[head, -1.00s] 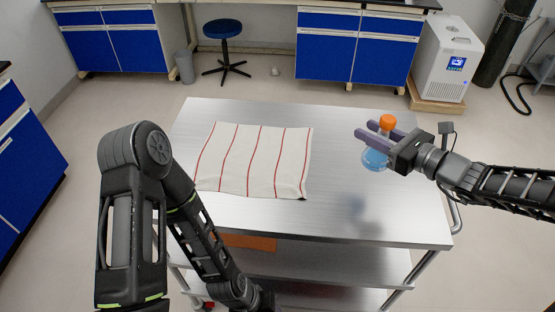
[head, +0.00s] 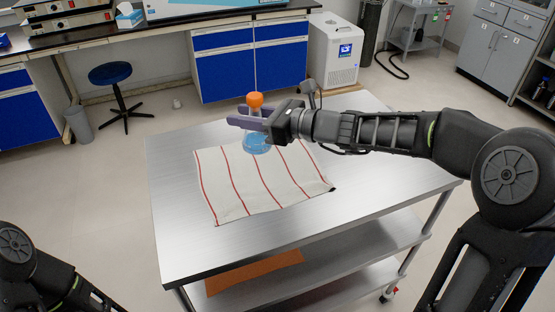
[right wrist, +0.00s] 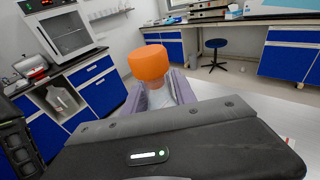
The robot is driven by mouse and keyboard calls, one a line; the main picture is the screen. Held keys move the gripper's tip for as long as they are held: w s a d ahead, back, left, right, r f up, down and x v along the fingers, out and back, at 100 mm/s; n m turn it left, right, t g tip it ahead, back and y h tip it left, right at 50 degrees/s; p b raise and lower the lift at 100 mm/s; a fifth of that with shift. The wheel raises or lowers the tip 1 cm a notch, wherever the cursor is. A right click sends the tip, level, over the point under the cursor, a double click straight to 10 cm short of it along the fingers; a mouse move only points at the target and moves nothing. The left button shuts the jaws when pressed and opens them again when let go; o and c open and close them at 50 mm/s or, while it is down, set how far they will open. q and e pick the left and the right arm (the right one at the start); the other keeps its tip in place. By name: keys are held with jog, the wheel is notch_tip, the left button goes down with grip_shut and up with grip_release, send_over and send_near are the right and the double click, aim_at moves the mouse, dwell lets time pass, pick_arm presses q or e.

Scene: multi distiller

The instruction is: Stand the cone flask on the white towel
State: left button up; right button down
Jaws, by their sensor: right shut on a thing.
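The cone flask (head: 256,141) has an orange stopper and blue liquid in its base. It is upright in my right gripper (head: 246,122), which is shut on its neck. In the head view the flask overlaps the far part of the white towel (head: 238,192); I cannot tell whether its base touches the cloth. The towel has red stripes and lies flat on the steel table. In the right wrist view the orange stopper (right wrist: 149,63) rises between the purple fingers, and the flask's lower body is hidden. My left arm shows at the lower left, but its gripper is out of view.
The steel table (head: 390,190) has bare room right of the towel and along its front edge. An orange item (head: 254,271) lies on the shelf below. A blue stool (head: 111,75), blue cabinets and a white machine (head: 335,50) stand beyond the table.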

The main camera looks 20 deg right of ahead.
aim_at(248, 137)
jog(key=shift+d, duration=0.35)
jog(key=shift+a+f, duration=0.15)
notch_tip(248, 137, down, 6)
jog(key=shift+r+b, duration=0.1)
jog(key=shift+b, duration=0.25)
jog(key=shift+f, duration=1.95)
